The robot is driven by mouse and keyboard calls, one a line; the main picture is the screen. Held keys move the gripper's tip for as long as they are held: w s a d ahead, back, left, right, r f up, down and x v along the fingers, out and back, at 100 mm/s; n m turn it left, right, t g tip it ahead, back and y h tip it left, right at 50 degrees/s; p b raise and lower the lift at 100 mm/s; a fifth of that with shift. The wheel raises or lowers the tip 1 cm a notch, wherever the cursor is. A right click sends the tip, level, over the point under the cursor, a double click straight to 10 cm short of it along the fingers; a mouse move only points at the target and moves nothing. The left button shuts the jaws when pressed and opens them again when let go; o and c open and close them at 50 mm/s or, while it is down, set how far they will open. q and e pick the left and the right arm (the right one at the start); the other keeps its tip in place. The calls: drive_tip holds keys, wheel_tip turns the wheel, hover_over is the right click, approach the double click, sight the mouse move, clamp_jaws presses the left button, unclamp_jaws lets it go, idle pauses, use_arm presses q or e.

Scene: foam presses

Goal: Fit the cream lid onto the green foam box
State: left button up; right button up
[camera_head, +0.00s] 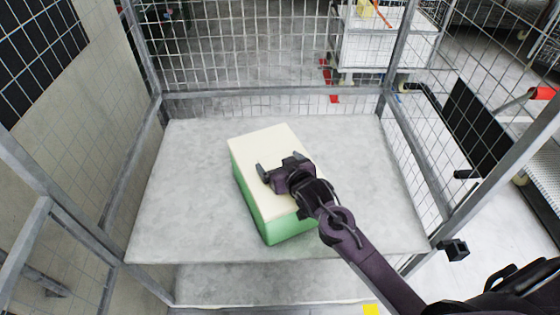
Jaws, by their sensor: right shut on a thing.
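The green foam box (244,195) stands on the grey shelf of a wire cage, set at an angle. The flat cream lid (262,143) covers its top and looks roughly in line with the box sides. Whether it is fully seated or slightly raised, I cannot tell. My right gripper (281,170) reaches in from the lower right and is over the middle of the lid, shut on it. The gripped spot is hidden under the fingers and wrist. My left gripper is not in view.
The grey shelf (190,160) is bare around the box. Wire mesh walls (270,45) with metal posts close the back and sides. A lower shelf (250,283) shows below the front edge. A white cart (385,45) stands behind the cage.

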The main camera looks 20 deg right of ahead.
drive_tip(key=o, duration=0.7)
drive_tip(key=b+v, duration=0.1)
drive_tip(key=v, duration=0.5)
drive_tip(key=shift+s+b, duration=0.3)
drive_tip(key=shift+b, duration=0.05)
drive_tip(key=shift+s+d+r, duration=0.1)
drive_tip(key=shift+s+r, duration=0.2)
drive_tip(key=shift+s, duration=0.25)
drive_tip(key=shift+f, duration=0.1)
